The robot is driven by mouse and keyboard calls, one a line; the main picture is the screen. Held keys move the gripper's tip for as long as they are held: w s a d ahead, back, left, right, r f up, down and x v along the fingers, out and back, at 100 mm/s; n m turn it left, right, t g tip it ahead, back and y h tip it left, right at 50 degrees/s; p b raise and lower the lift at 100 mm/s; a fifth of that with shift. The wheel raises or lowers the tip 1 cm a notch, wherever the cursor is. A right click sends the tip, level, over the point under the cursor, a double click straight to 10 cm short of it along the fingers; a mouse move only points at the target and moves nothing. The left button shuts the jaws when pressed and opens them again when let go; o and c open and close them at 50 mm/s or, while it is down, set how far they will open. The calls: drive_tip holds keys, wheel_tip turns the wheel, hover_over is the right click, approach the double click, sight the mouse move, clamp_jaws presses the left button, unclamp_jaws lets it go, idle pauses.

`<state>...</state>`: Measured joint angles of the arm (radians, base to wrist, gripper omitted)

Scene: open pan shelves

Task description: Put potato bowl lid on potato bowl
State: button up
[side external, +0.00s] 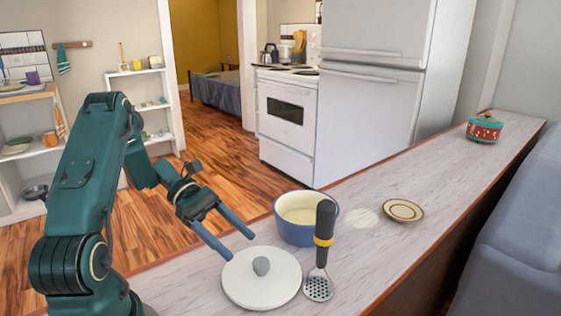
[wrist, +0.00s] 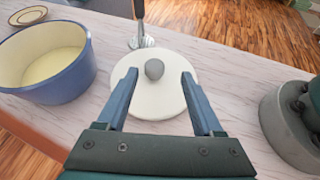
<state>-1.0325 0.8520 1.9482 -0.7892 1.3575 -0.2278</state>
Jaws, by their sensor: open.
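The white round lid (side external: 258,280) with a grey knob lies flat on the light wooden counter. It also shows in the wrist view (wrist: 150,105), with its knob (wrist: 154,69) just ahead of and between my fingers. The blue bowl (side external: 298,232), with a cream inside, stands open on the counter behind the lid. In the wrist view the bowl (wrist: 48,85) is left of the lid and has pale contents or a pale bottom. My gripper (side external: 240,246) is open and empty above the lid, and in the wrist view its fingers (wrist: 161,75) point towards the knob.
A masher (side external: 320,255) with a black and yellow handle stands upright right of the lid, close to the bowl. A small brown-rimmed plate (side external: 403,210) lies farther right. A red patterned pot (side external: 485,129) stands at the counter's far end. Counter between plate and pot is clear.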

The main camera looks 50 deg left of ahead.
drive_tip(key=s+d+r+m+y, duration=0.4)
drive_tip(key=d+r+m+y, duration=0.1)
drive_tip(key=m, duration=0.5)
drive_tip(key=s+d+r+m+t+y, duration=0.1)
drive_tip(key=s+d+r+m+y, duration=0.3)
drive_tip(key=m+y, duration=0.3)
drive_tip(key=d+r+m, duration=0.1)
drive_tip(key=m, duration=0.3)
drive_tip(key=shift+s+r, duration=0.15)
drive_tip(key=shift+r, duration=0.1)
drive_tip(key=shift+o, duration=0.5)
drive_tip(key=shift+d+r, duration=0.1)
drive_tip(key=shift+r, duration=0.1)
